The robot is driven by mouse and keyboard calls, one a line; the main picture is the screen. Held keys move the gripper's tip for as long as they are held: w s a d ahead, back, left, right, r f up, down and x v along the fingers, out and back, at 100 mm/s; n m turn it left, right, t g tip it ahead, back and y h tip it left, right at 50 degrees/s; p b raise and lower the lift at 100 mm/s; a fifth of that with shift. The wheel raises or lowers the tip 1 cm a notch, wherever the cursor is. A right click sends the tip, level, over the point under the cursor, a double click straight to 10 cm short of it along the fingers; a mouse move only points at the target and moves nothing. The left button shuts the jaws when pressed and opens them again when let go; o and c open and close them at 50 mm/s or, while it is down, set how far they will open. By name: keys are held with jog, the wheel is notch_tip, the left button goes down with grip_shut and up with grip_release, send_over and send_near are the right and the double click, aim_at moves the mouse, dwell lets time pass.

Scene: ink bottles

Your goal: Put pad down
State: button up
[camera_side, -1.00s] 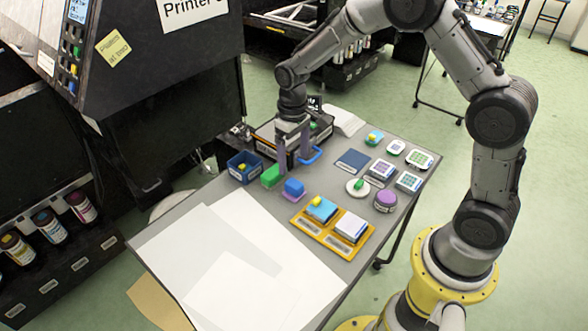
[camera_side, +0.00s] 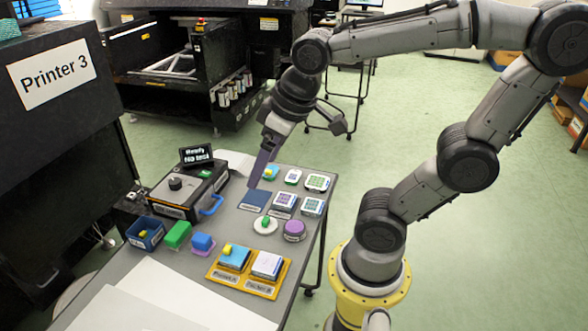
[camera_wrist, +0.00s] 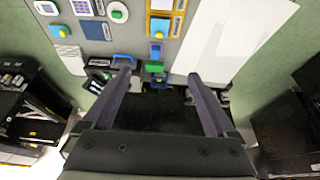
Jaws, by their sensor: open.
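A flat dark blue square (camera_side: 256,199), which may be the pad, lies on the grey table. A blue block (camera_side: 202,242) sits on a thin purple base beside a green block (camera_side: 177,235). My gripper (camera_side: 256,178) is above the table's far side, tilted, with its purple fingers pointing down toward the dark blue square. In the wrist view my gripper (camera_wrist: 158,76) has its fingers wide apart with nothing held between them. The blue block (camera_wrist: 155,50) also shows beyond the fingertips. I cannot tell the fingers' exact height above the table.
A black box (camera_side: 188,190) with a blue handle and a small display stands at the back left. An orange tray (camera_side: 227,277) holds two stacks. A purple round container (camera_side: 294,231), a green-knobbed white disc (camera_side: 265,225) and several small tiles stand right. White sheets (camera_side: 125,308) cover the front.

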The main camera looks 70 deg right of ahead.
jog(key=shift+t, duration=0.6)
jog(key=s, duration=0.5)
jog(key=shift+s+f, duration=0.25)
jog(key=shift+s, duration=0.05)
jog(key=shift+c, duration=0.2)
jog(key=shift+c, duration=0.9)
